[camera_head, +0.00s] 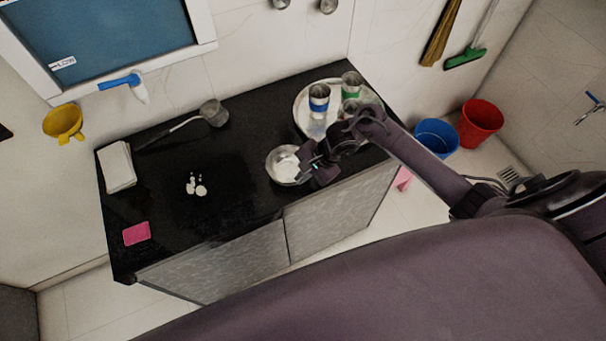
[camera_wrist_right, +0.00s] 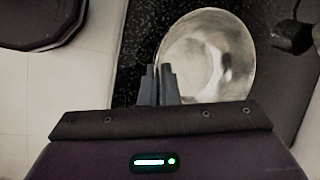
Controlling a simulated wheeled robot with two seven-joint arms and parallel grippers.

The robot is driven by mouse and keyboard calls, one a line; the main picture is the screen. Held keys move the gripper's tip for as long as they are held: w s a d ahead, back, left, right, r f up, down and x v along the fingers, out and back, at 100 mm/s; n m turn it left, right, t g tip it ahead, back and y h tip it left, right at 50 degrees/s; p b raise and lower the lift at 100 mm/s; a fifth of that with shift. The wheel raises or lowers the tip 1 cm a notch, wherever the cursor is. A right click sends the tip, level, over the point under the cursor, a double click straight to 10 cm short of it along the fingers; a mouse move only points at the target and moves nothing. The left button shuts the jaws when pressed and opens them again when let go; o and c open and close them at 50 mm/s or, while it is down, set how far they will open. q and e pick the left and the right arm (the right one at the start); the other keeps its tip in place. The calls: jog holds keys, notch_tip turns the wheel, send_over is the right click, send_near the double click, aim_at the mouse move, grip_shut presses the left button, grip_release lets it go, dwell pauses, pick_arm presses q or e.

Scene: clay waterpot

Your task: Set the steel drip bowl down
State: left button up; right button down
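The steel drip bowl (camera_head: 279,167) is a shallow, shiny round bowl at the front right part of the black counter (camera_head: 240,160). My right gripper (camera_head: 307,163) is at the bowl's right side. In the right wrist view the bowl (camera_wrist_right: 215,55) fills the upper middle, and its inside looks empty. The right fingers (camera_wrist_right: 158,75) are close together on its near-left rim, one outside and one inside the wall. Whether the bowl's base touches the counter is hard to tell. My left gripper is out of view.
A round steel tray (camera_head: 303,112) with several steel cups stands behind the bowl. A ladle (camera_head: 213,113), white cloths (camera_head: 117,166), small white pieces (camera_head: 200,190) and a pink sponge (camera_head: 136,234) lie further left. Bare counter lies left of the bowl.

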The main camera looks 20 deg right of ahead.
jog(key=c, duration=1.7)
grip_release()
jog(key=shift+f, duration=0.1)
jog(key=v, duration=1.2)
jog(key=shift+p, duration=0.4)
jog(key=shift+a, duration=0.1)
